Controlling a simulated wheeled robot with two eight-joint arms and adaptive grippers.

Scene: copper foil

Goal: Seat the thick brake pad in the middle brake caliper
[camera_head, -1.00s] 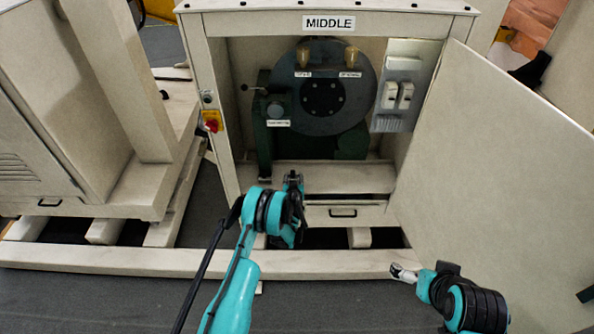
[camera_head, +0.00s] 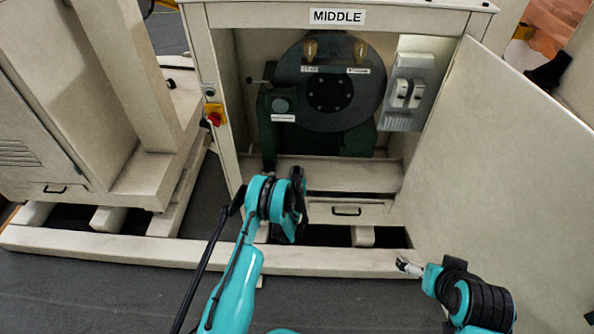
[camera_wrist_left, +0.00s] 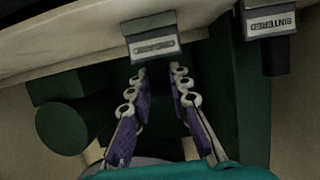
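The middle brake caliper (camera_head: 268,128) seems to be the dark green body with a lever and a white label, left of the grey disc (camera_head: 330,112) in the cabinet marked MIDDLE. I cannot pick out the thick brake pad with certainty. My left gripper (camera_head: 297,176) is low in front of the cabinet opening. A second block reads SINTERED (camera_wrist_left: 268,22). My right gripper (camera_head: 408,266) is small at lower right.
The open cabinet door (camera_head: 500,160) stands to the right. Switch boxes (camera_head: 410,90) are on the inner right wall; a red-and-yellow switch (camera_head: 213,115) is on the left post. A drawer (camera_head: 347,211) and base beam (camera_head: 180,254) lie below. Another cabinet (camera_head: 60,110) stands left.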

